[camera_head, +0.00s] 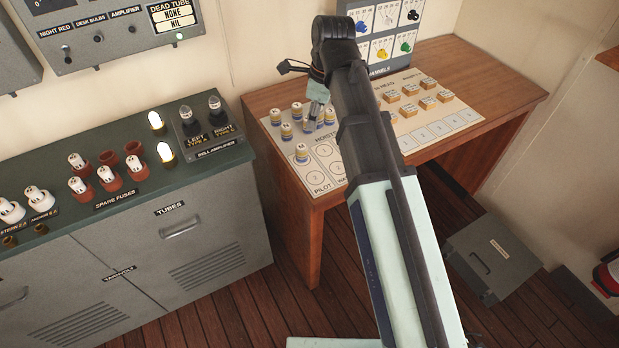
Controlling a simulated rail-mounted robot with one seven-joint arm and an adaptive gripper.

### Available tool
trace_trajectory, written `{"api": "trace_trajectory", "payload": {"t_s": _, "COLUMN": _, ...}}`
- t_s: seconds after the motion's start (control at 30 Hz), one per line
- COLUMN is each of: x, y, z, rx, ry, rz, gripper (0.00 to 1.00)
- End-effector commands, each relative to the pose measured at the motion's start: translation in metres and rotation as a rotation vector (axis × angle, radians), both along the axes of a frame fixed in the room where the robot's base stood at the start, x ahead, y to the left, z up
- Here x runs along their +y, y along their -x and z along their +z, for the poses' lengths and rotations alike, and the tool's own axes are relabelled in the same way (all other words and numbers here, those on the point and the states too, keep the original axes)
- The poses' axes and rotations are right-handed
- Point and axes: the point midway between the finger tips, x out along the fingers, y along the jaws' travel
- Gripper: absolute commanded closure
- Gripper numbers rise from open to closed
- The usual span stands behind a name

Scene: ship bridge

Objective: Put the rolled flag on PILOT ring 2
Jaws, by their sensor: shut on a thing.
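Several small rolled flags, white-topped with blue and yellow bands, stand at the left end of the paper sheet (385,150) on the wooden desk. My gripper (312,116) points down among the flags and is shut on a rolled flag (309,126), mostly hidden by the fingers. I cannot tell whether that flag touches the sheet. PILOT ring 2 (314,178) is printed at the sheet's front left, above the word PILOT, and looks empty. My forearm hides part of the neighbouring rings.
The wooden desk (480,75) holds small orange-brown blocks (410,90) on the sheet's right part and an upright panel (385,30) at the back. A grey cabinet (170,250) with fuses and lit bulbs stands left. A grey box (492,255) lies on the floor.

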Motion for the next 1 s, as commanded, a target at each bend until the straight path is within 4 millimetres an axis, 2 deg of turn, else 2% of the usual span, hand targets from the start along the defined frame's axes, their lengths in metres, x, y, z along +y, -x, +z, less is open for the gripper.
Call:
{"api": "trace_trajectory", "payload": {"t_s": 0.17, "x": -0.001, "y": 0.005, "z": -0.02, "rx": 0.013, "ry": 0.004, "rz": 0.003, "gripper": 0.89}}
{"api": "trace_trajectory", "payload": {"t_s": 0.7, "x": -0.001, "y": 0.004, "z": -0.125, "rx": 0.014, "ry": 0.005, "rz": 0.003, "gripper": 0.89}}
{"api": "trace_trajectory", "payload": {"t_s": 0.9, "x": -0.001, "y": 0.004, "z": -0.153, "rx": 0.012, "ry": 0.004, "rz": 0.003, "gripper": 0.89}}
{"api": "trace_trajectory", "payload": {"t_s": 1.0, "x": -0.001, "y": 0.003, "z": -0.159, "rx": 0.01, "ry": 0.004, "rz": 0.003, "gripper": 0.89}}
